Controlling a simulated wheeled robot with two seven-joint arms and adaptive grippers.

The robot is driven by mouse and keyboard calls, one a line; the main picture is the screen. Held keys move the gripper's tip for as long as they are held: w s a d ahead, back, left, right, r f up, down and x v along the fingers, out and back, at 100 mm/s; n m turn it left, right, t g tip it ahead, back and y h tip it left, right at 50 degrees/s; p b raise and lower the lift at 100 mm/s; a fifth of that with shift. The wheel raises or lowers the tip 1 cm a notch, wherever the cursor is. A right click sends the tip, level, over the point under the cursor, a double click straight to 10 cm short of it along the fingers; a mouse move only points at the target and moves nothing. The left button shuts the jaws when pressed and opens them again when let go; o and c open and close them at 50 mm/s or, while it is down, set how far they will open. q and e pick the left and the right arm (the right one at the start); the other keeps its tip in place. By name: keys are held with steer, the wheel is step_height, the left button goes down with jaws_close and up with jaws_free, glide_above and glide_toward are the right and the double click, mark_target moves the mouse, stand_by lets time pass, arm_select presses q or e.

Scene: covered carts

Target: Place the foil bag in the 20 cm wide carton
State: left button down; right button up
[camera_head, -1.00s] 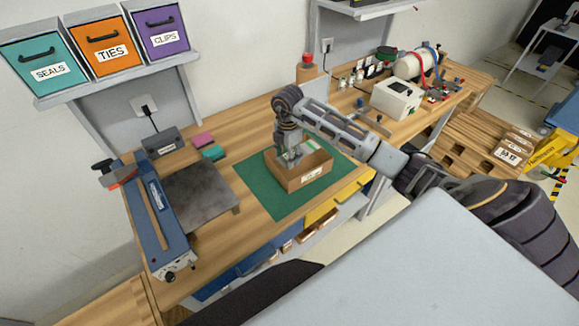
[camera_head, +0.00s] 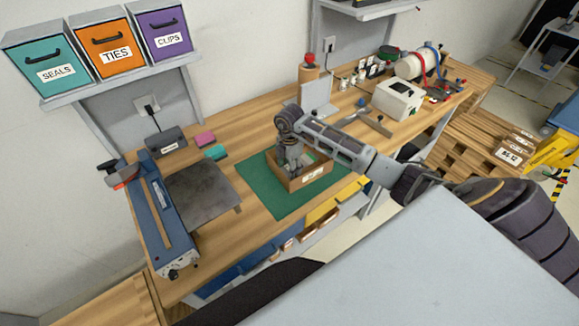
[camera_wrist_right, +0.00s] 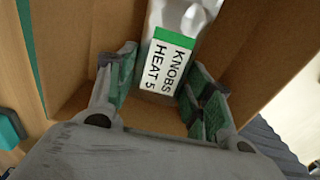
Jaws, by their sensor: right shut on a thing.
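The carton (camera_head: 312,176) stands open on a green mat on the bench. My right gripper (camera_head: 293,166) reaches down into it, with its fingertips hidden behind the walls in the head view. In the right wrist view, the carton's brown walls (camera_wrist_right: 268,62) surround the gripper (camera_wrist_right: 165,74). The silver foil bag (camera_wrist_right: 183,14), with a white and green label reading "KNOBS HEAT 5", is between the two fingers. The gripper is shut on it. The bag is inside the carton; whether it touches the floor I cannot tell. My left gripper is not in view.
The green mat (camera_head: 268,200) has bare room left of the carton. A blue sealer (camera_head: 158,215) and dark plate (camera_head: 203,192) stand further left. A grey upright panel (camera_head: 317,97) and white box (camera_head: 397,98) stand behind and right.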

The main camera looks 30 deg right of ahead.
steer(key=shift+f, duration=0.25)
steer(key=shift+f, duration=0.15)
steer(key=o, duration=1)
steer(key=shift+o, duration=0.2)
steer(key=shift+r, duration=0.3)
step_height(320, 180, up, 12)
steer(key=b, duration=0.2)
steer(key=shift+f+b, duration=0.15)
steer(key=shift+b, duration=0.15)
steer(key=shift+s, duration=0.1)
